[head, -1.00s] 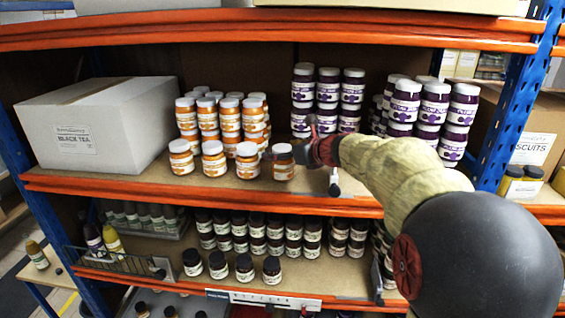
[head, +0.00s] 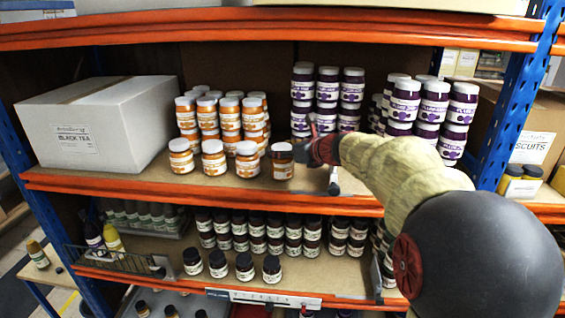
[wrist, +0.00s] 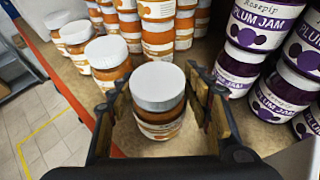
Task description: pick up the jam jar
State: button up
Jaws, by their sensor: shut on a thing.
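An orange jam jar (wrist: 158,101) with a white lid stands upright between the two fingers of my gripper (wrist: 158,117) in the wrist view. The fingers are shut on its sides. In the head view the same jar (head: 282,161) is at the right end of the front row on the middle shelf, and my gripper (head: 308,150) reaches it from the right. Part of my gripper is hidden there by its own wrist. I cannot tell any gap between the jar's base and the shelf.
More orange jars (head: 213,160) stand to the left, with stacked ones behind. Plum jam jars (wrist: 260,68) are stacked close on the right. A white Black Tea box (head: 95,125) fills the left of the shelf. The orange shelf edge (head: 200,194) runs along the front.

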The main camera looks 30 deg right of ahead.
jog(key=c, duration=0.6)
grip_shut()
jog(key=shift+r, duration=0.15)
jog(key=shift+w+r, duration=0.1)
jog(key=shift+r, duration=0.45)
jog(key=s+a+r, duration=0.3)
jog(key=s+r, duration=0.8)
jog(key=s, duration=0.2)
jog(key=shift+s+a+r+b, duration=0.3)
jog(key=shift+a+r+b, duration=0.1)
